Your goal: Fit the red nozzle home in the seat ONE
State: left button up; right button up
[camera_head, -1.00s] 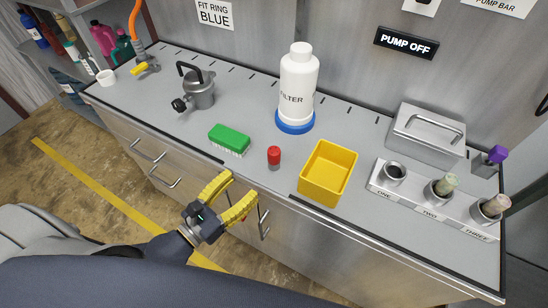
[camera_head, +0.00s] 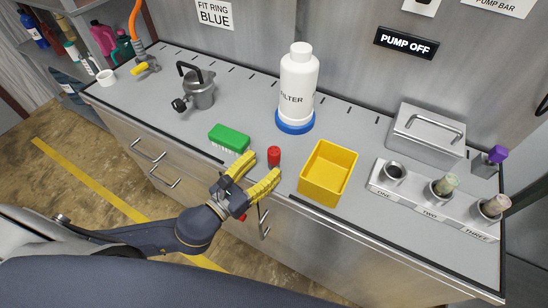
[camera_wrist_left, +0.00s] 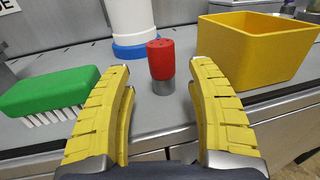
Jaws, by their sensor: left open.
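The red nozzle (camera_head: 274,154) stands upright on the counter, with a red top and a grey metal lower end. In the left wrist view the nozzle (camera_wrist_left: 161,62) shows ahead of and between the yellow fingers. My left gripper (camera_head: 263,165) is open and empty at the counter's front edge, just short of the nozzle and apart from it. Seat ONE (camera_head: 395,172) is the leftmost hole in the metal block at the right, and it looks empty. Seats TWO (camera_head: 441,187) and THREE (camera_head: 491,208) each hold a pale-topped piece. My right gripper is out of view.
A green brush (camera_head: 229,138) lies left of the nozzle and a yellow bin (camera_head: 327,174) stands right of it, before the seat block. The white filter bottle (camera_head: 298,85) with a blue ring stands behind. A metal box (camera_head: 426,136) sits behind the block.

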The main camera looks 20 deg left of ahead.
aim_at(270, 162)
pick_arm(q)
jog(key=shift+x, duration=2.3)
jog(key=shift+s, duration=0.1)
jog(key=shift+c, duration=0.4)
grip_shut()
